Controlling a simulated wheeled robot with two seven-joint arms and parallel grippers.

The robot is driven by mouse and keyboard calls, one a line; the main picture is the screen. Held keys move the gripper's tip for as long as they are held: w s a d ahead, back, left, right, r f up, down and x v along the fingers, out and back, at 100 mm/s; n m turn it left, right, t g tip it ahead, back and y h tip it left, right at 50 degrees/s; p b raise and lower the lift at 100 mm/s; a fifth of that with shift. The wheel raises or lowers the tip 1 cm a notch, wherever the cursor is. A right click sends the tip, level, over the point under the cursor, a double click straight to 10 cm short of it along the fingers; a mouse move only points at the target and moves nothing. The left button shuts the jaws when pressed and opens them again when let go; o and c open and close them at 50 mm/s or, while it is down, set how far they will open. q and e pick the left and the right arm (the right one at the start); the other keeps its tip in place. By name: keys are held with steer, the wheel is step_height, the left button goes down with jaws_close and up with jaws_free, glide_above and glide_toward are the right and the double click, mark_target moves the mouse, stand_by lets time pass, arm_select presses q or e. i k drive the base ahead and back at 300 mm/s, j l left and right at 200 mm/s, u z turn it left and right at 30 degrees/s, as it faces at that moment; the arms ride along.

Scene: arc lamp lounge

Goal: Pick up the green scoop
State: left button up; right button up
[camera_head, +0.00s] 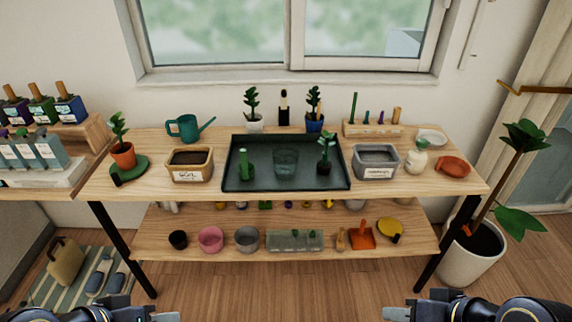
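No green thing shows clearly as a scoop. A flat round green piece (138,166) with a short dark block at its front left lies at the upper shelf's left end, behind and beside an orange pot; I cannot tell whether it is the scoop. An upright green piece (246,166) stands in the dark tray, and a tall green stick (353,106) rises from a wooden holder. My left gripper (165,316) and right gripper (395,313) show only partly at the bottom edge, well in front of the shelves. Their finger gaps are not visible.
The wooden shelf unit (212,200) carries planters, a teal watering can (186,127) and a dark tray (231,185). Its lower shelf holds pots, an orange dustpan-like piece (361,239) and a yellow disc. A large potted plant (472,258) stands at the right. Floor between my grippers is clear.

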mark_target(245, 170)
steer(key=i+l, duration=0.3)
steer(key=i, duration=0.15)
steer(key=i+l+u, duration=0.1)
steer(key=i+l, duration=0.15)
steer(key=i, duration=0.25)
steer(key=i+l, duration=0.3)
steer(key=i, duration=0.15)
